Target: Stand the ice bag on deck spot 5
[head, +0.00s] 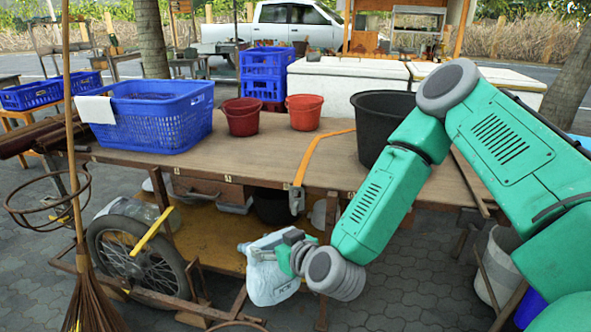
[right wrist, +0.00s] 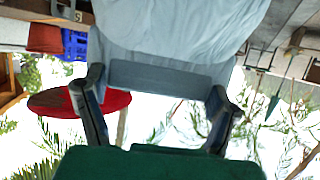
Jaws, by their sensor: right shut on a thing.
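The ice bag (head: 272,280) is a pale, whitish-blue bag with small dark print, hanging in front of the table's front edge and below its top. My right gripper (head: 290,250) is shut on the upper part of the bag. In the right wrist view the bag (right wrist: 185,35) fills the top middle, with its grey-blue band between the two fingers of the gripper (right wrist: 157,80). The wooden deck (head: 255,150) carries small number labels along its front edge, too small to read surely in the head view. My left gripper is not in view.
On the deck stand a blue basket (head: 150,125), two red buckets (head: 304,112) and a black tub (head: 375,125). An orange-yellow curved strip (head: 315,155) lies toward the front edge. A broom (head: 75,180) stands at the left.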

